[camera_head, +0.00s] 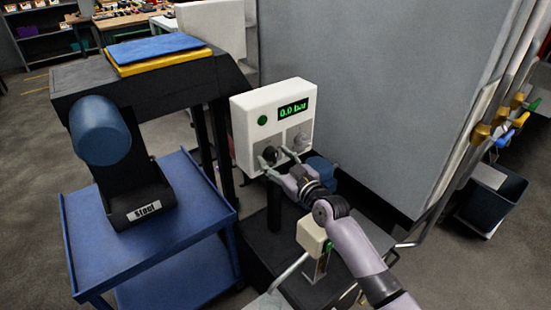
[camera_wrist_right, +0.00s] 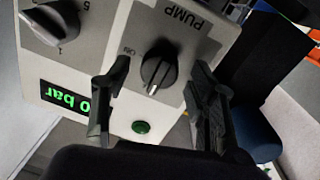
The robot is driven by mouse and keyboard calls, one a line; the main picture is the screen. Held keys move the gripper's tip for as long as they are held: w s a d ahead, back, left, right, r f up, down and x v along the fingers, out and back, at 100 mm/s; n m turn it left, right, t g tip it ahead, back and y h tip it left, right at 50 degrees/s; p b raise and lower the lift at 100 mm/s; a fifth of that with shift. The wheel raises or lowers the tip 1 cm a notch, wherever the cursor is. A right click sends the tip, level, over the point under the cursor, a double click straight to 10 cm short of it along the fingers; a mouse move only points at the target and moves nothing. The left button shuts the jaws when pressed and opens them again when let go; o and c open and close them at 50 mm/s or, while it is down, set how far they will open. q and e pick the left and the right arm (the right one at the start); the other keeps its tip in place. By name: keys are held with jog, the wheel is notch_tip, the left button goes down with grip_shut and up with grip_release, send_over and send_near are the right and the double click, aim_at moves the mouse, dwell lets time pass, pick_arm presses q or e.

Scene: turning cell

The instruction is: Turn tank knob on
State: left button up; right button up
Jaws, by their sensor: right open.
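A white control box (camera_head: 246,104) carries a green display reading 0.0 bar and a round green button. Its dark knob (camera_head: 269,154) is at the lower left of the front. In the right wrist view this knob (camera_wrist_right: 158,68) sits on a grey plate marked PUMP and ON, seen upside down. A second knob (camera_wrist_right: 55,22) with a numbered scale is at the upper left there. My right gripper (camera_head: 281,157) is open, its fingers on either side of the PUMP knob (camera_wrist_right: 158,68), with gaps showing. I cannot tell the depth exactly. My left gripper is not in view.
A blue cart (camera_head: 205,215) with a black and blue device (camera_head: 140,190) stands at the left. A dark stand (camera_head: 75,82) holds blue and yellow sheets. A large grey panel (camera_head: 390,80) rises behind the box. A dark bin (camera_head: 490,200) stands at the right.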

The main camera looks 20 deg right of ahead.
jog(key=shift+w+a, duration=0.1)
jog(key=shift+w, duration=0.15)
jog(key=shift+c, duration=0.5)
jog(key=c, duration=1.1)
